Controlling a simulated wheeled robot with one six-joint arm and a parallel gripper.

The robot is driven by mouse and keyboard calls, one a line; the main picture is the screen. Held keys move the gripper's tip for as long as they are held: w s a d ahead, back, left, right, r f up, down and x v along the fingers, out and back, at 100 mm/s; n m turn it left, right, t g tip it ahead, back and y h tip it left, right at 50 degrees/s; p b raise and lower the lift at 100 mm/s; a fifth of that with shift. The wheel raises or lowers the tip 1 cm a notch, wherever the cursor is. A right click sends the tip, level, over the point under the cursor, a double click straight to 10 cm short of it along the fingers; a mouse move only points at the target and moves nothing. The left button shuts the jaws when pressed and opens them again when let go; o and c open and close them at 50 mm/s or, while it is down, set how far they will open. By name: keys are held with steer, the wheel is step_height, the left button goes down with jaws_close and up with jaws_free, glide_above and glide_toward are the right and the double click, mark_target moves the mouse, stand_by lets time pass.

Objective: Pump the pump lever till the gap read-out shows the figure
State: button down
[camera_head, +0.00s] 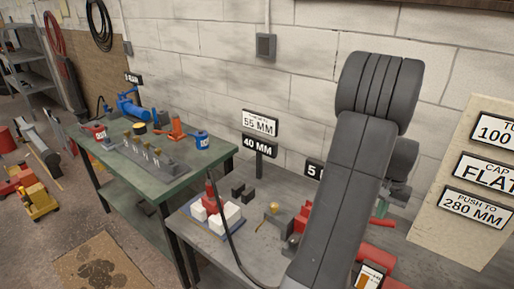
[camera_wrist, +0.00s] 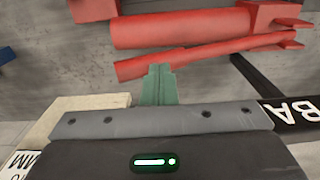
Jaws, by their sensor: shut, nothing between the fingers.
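In the wrist view my gripper (camera_wrist: 158,72) shows its green fingers shut together. Their tips are at the lower edge of a thin red bar (camera_wrist: 205,52), which looks like the pump lever; I cannot tell whether they touch. A thicker red cylinder (camera_wrist: 185,29) lies beside the bar. The black gap read-out (camera_head: 257,147) shows 40 MM. A white sign (camera_head: 260,124) above it shows 55 MM.
A grey bench (camera_head: 253,240) holds a tray with white blocks (camera_head: 216,215) and small black blocks (camera_head: 243,194). A black plate with BA (camera_wrist: 292,112) is close to the right of my gripper. A green bench (camera_head: 95,165) stands at left.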

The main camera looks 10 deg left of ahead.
step_height(320, 180, down, 9)
steer(key=b, duration=0.6)
steer(key=shift+r, duration=0.15)
step_height(320, 180, up, 9)
steer(key=p, duration=0.6)
steer(key=shift+f, duration=0.2)
step_height(320, 180, down, 8)
steer(key=b, duration=0.5)
steer(key=shift+d+f, duration=0.1)
steer(key=shift+f, duration=0.05)
step_height(320, 180, up, 9)
steer(key=p, duration=0.5)
steer(key=shift+f+p, duration=0.2)
steer(key=shift+p, duration=0.15)
steer(key=shift+f, duration=0.1)
stand_by(0.4)
